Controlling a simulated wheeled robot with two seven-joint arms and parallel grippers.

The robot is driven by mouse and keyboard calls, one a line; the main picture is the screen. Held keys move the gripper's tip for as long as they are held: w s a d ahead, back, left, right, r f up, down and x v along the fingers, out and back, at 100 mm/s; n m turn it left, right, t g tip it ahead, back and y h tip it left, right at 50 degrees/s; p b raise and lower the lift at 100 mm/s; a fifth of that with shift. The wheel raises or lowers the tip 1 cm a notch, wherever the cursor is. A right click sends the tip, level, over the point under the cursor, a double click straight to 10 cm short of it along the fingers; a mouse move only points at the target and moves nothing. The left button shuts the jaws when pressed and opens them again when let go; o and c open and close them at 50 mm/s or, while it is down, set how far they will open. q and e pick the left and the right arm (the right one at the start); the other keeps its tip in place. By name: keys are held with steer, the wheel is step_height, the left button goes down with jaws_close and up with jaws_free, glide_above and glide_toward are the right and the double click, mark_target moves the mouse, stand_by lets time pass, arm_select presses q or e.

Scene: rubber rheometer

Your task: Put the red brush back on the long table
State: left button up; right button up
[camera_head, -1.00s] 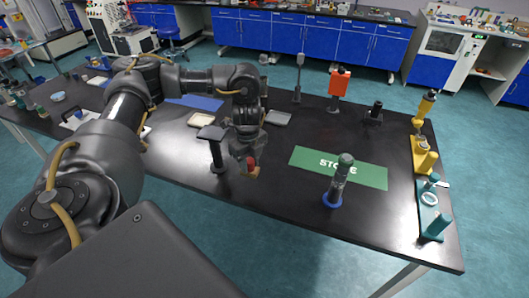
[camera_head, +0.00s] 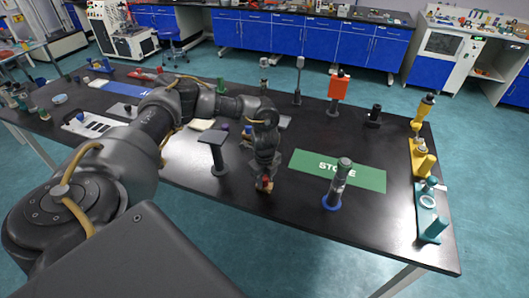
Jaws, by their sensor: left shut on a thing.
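The red brush (camera_head: 266,187) shows as a small red and tan piece at the tips of my left gripper (camera_head: 266,179). My left gripper is shut on it and points down, and it hides most of the brush. The brush is over the front middle part of the long black table (camera_head: 290,218), low and close to the top. I cannot tell if it touches the table. My right gripper is not in view.
A black stand (camera_head: 213,139) is just left of the gripper. To the right are a green mat (camera_head: 310,163) and a clear cylinder on a blue base (camera_head: 333,197). Yellow and teal holders line the right edge. The table front is clear.

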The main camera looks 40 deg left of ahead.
mark_target(265, 177)
arm_select(q)
steer(key=shift+f, duration=0.15)
steer(key=o, duration=1)
steer(key=shift+r, duration=0.6)
step_height(265, 177, up, 10)
steer(key=shift+f+b, duration=0.1)
steer(key=shift+b, duration=0.55)
steer(key=shift+r, duration=0.7)
